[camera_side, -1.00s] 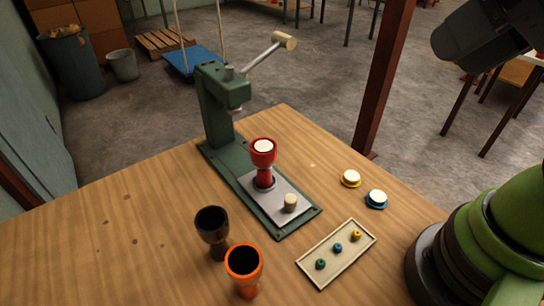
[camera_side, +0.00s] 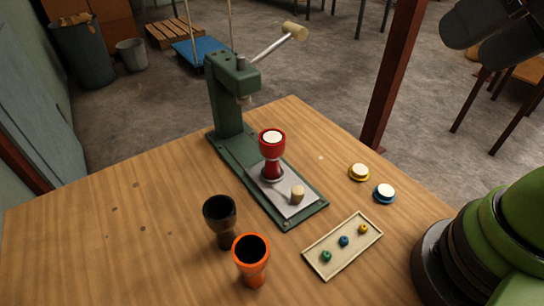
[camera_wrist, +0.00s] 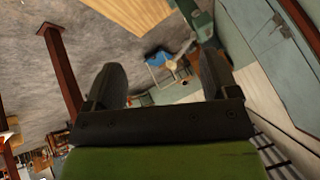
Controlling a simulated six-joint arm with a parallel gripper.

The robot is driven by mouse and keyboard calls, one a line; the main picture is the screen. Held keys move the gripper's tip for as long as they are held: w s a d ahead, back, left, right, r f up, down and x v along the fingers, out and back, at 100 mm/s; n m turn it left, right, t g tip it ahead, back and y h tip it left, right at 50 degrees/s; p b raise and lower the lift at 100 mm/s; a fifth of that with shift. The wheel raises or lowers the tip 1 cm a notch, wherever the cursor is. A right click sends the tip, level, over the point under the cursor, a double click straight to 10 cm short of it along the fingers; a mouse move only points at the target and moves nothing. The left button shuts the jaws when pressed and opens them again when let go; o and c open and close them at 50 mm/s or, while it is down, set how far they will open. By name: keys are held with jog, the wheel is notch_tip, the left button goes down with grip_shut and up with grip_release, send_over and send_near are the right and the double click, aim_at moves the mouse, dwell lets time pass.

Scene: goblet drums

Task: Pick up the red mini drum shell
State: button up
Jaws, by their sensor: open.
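The red mini drum shell (camera_side: 272,160) stands upright on the metal plate (camera_side: 296,207) of the green press (camera_side: 230,110), with a white disc at its top. The wrist view looks out over the floor and walls, and I cannot make out the red shell there.
A black shell (camera_side: 220,226) and an orange shell (camera_side: 251,270) stand at the front of the table (camera_side: 110,250). A cream tray (camera_side: 322,262) holds small coloured pieces. A yellow-rimmed disc (camera_side: 359,173) and a blue-rimmed disc (camera_side: 384,193) lie at the right. The table's left side is clear.

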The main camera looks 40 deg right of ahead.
jog(key=w+a+r+n+g, duration=0.1)
jog(key=w+n+g, duration=0.1)
jog(key=w, duration=0.4)
jog(key=n+g+h, duration=0.2)
jog(key=n+g, duration=0.3)
jog(key=n, duration=0.1)
send_over(274, 138)
notch_tip(274, 138, down, 18)
jog(key=shift+w+d+r, duration=0.1)
jog(key=shift+w+d, duration=0.05)
notch_tip(274, 138, down, 6)
jog(key=shift+r, duration=0.15)
jog(key=shift+c, duration=0.4)
